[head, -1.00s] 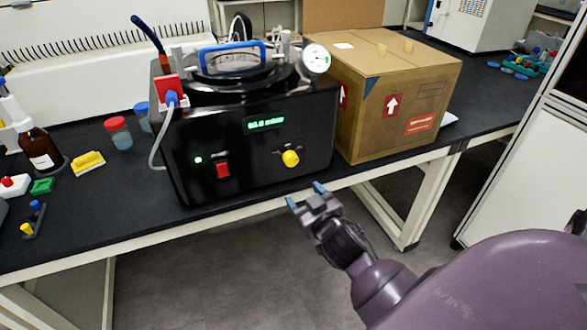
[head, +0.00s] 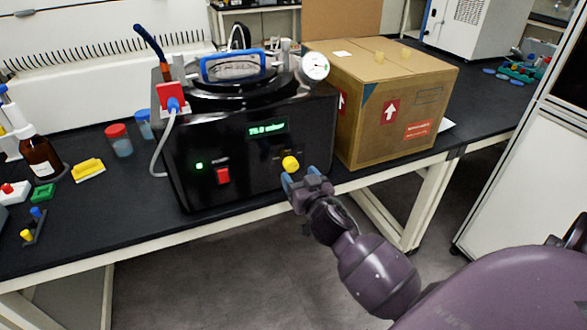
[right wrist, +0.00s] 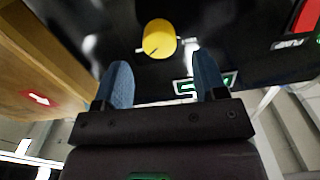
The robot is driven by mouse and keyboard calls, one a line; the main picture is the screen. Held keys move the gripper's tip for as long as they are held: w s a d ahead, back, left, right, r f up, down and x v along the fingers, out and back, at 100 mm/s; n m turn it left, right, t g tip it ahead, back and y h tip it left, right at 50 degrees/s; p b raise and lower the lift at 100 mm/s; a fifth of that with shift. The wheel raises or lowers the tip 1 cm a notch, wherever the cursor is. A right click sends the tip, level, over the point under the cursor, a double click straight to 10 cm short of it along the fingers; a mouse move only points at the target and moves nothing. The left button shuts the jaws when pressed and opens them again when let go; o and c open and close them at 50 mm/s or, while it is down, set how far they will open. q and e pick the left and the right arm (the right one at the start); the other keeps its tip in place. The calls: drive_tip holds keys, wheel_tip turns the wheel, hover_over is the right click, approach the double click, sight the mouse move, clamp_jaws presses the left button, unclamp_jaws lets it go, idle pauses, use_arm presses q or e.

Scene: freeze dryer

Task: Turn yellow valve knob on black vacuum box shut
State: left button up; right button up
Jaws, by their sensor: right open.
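The black vacuum box (head: 250,155) stands on the black bench, with a lit green display and a red switch on its front. The yellow valve knob (head: 290,164) sits at the right of that front face. In the right wrist view the knob (right wrist: 159,38) has a dark pointer line and lies just beyond the fingertips, between their lines. My right gripper (head: 300,177) is just below and in front of the knob. Its two blue fingers (right wrist: 160,80) are open with nothing between them. I cannot see contact with the knob. My left gripper is not in view.
A cardboard box (head: 395,105) stands close to the right of the vacuum box. A grey hose runs down the vacuum box's left side. The space before the bench is open.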

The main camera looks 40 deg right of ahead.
sight(293, 167)
drive_tip(key=shift+x, duration=2.05)
drive_tip(key=c, duration=0.9)
